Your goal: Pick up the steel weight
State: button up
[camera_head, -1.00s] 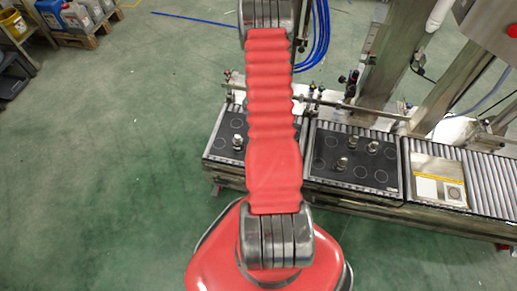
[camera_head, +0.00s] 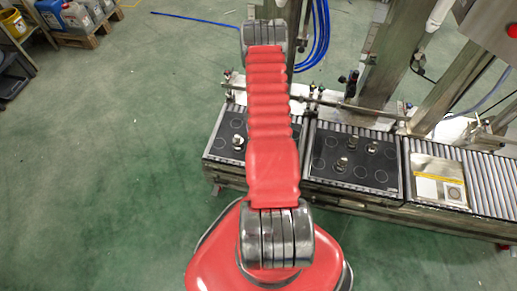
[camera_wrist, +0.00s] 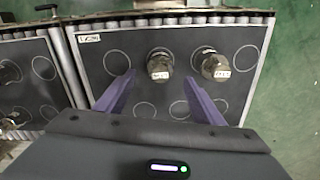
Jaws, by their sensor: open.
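In the wrist view two steel weights stand upright on a black tray (camera_wrist: 125,48) marked with circles. One weight (camera_wrist: 159,66) shows between the lines of my gripper's purple fingers, at or just beyond the tips. The other weight (camera_wrist: 214,66) stands to its right, outside the right finger. My gripper (camera_wrist: 160,77) is open and empty; the height gap to the weights is hard to judge. In the head view my gripper is out of frame. There, a weight shows on the left tray (camera_head: 218,148), partly hidden by my arm, and three stand on the middle tray (camera_head: 325,182).
A second black tray (camera_wrist: 32,58) with weights lies left in the wrist view. The trays sit on a roller conveyor (camera_head: 485,180). A metal rail (camera_head: 335,104) and posts stand behind them. A yellow-and-grey panel (camera_head: 437,180) lies farther right. Green floor is free on the left.

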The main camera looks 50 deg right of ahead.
jog(key=shift+a+f, duration=0.1)
jog(key=shift+f, duration=2.5)
jog(key=shift+s, duration=0.1)
jog(key=shift+c, duration=0.6)
grip_shut()
